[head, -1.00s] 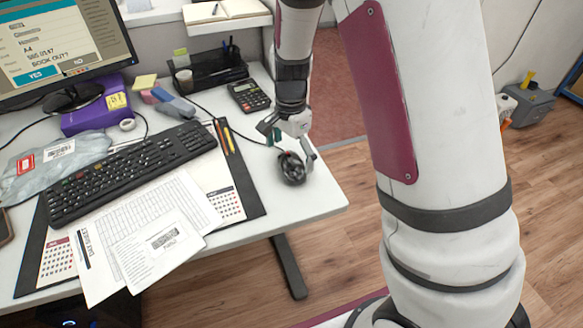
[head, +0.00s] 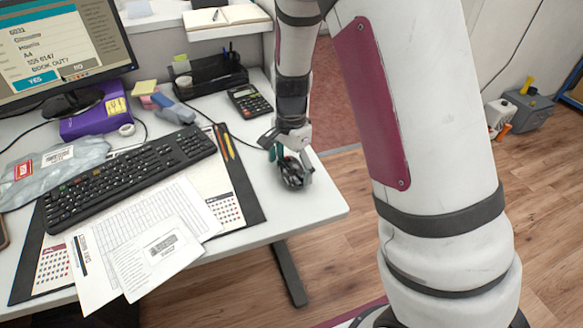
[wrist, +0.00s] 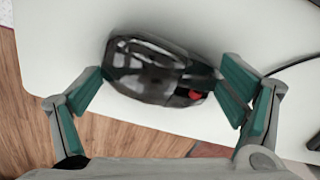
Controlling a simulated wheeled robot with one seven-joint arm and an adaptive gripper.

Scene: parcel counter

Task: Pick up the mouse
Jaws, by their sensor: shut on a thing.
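The mouse (head: 292,172) is black and glossy, with a small red part. It is at the right end of the white desk in the head view, partly hidden behind my gripper. In the wrist view the mouse (wrist: 155,70) lies lengthwise between the green finger pads, one pad at each end. My gripper (head: 290,160) points down over it and is shut on it; the gripper (wrist: 168,88) also shows in the wrist view. I cannot tell whether the mouse touches the desk.
A black keyboard (head: 130,175) and papers (head: 150,240) on a dark desk mat lie to the left. A calculator (head: 250,100) and a black organizer (head: 210,75) stand behind. The desk's right edge is close to the mouse, with wooden floor beyond.

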